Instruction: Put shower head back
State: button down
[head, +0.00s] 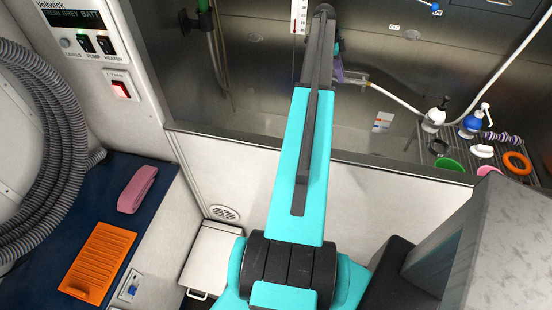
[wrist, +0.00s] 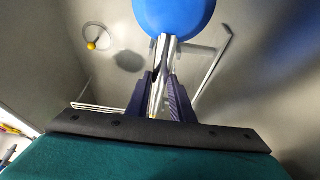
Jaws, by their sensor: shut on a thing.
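The shower head shows in the wrist view as a round blue head (wrist: 175,14) on a chrome handle (wrist: 162,62). My gripper (wrist: 162,90) is shut on the handle, with a dark purple finger on each side of it. In the head view my arm hides most of the gripper; a purple finger (head: 338,68) shows just right of the arm, over the steel tub. The handle's end (head: 357,80) sticks out to the right there, joined to a white hose (head: 400,102). The blue head is hidden in the head view. I cannot make out a holder for certain.
The tub's front rim (head: 235,139) runs below my arm. A dark blue counter (head: 60,225) lies at left.

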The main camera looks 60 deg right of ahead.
dwell(0.3)
jog(key=c, duration=1.5)
grip_release()
jog(key=shift+o, duration=0.2)
jog(key=shift+r, duration=0.1)
jog(key=b+v, duration=0.4)
jog(key=v, duration=0.9)
jog(key=shift+r, duration=0.3)
jog(key=shift+w, duration=0.1)
